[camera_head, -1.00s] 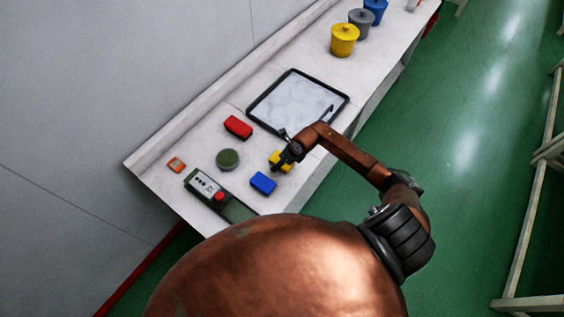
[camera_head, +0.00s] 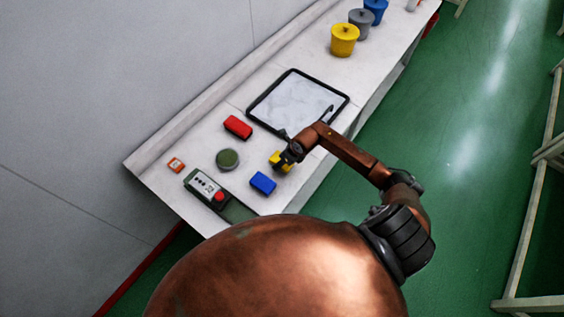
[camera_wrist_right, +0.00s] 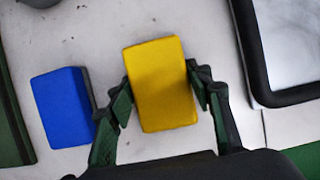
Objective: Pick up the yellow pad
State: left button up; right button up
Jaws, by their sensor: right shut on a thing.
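The yellow pad (camera_wrist_right: 161,84) is a small block between the two fingers of my right gripper (camera_wrist_right: 163,98) in the right wrist view. The fingers press on its left and right sides. In the head view the yellow pad (camera_head: 276,158) is partly hidden by my right gripper (camera_head: 284,158), which comes in from the right. Whether the pad is touching the table or slightly above it, I cannot tell. My left gripper is in neither view.
A blue block (camera_head: 262,183) lies close beside the yellow pad. A red block (camera_head: 238,127), a round green-topped dish (camera_head: 228,159), a control box (camera_head: 206,188) and a black-rimmed tray (camera_head: 257,119) are on the white table (camera_head: 160,190). Lidded pots (camera_head: 344,40) stand at the far end.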

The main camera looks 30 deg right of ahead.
aim_at(278, 159)
jog(key=c, duration=0.4)
jog(key=shift+o, duration=0.2)
jog(key=shift+r, duration=0.1)
jog(key=shift+r, duration=0.45)
jog(key=r, duration=0.2)
jog(key=r+b, duration=0.1)
jog(key=shift+a, duration=0.25)
jog(key=s+a+r+b, duration=0.3)
jog(key=s+a+r, duration=0.2)
jog(key=a+r, duration=0.4)
jog(key=a, duration=0.3)
jog(key=shift+a+r, duration=0.2)
jog(key=shift+a, duration=0.1)
jog(key=shift+s, duration=0.1)
